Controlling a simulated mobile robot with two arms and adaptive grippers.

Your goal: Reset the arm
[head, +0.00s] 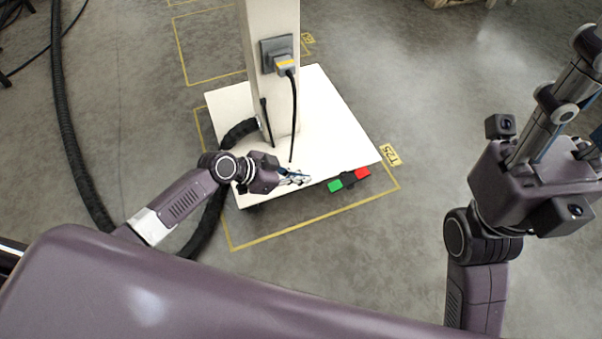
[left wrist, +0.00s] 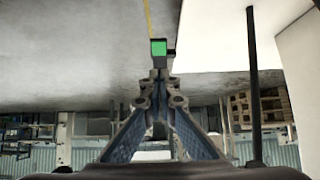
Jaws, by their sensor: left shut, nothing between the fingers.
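My left arm reaches in from the left in the head view. Its gripper (head: 296,179) is low over the front edge of the white base plate (head: 325,110). In the left wrist view the fingers (left wrist: 160,78) come together at the tips, with nothing between them. A green block (head: 335,186) and a red block (head: 362,173) sit at the plate's front edge; the green block (left wrist: 158,47) shows just beyond the fingertips in the wrist view. My right gripper (head: 575,80) points up at the far right, its tips unclear.
A white post (head: 265,25) stands on the plate, with a grey socket (head: 275,53) and a plugged-in black cable (head: 293,110). A thick black hose (head: 70,140) runs along the left floor. Yellow lines (head: 300,225) frame the plate. Floor between plate and right arm is clear.

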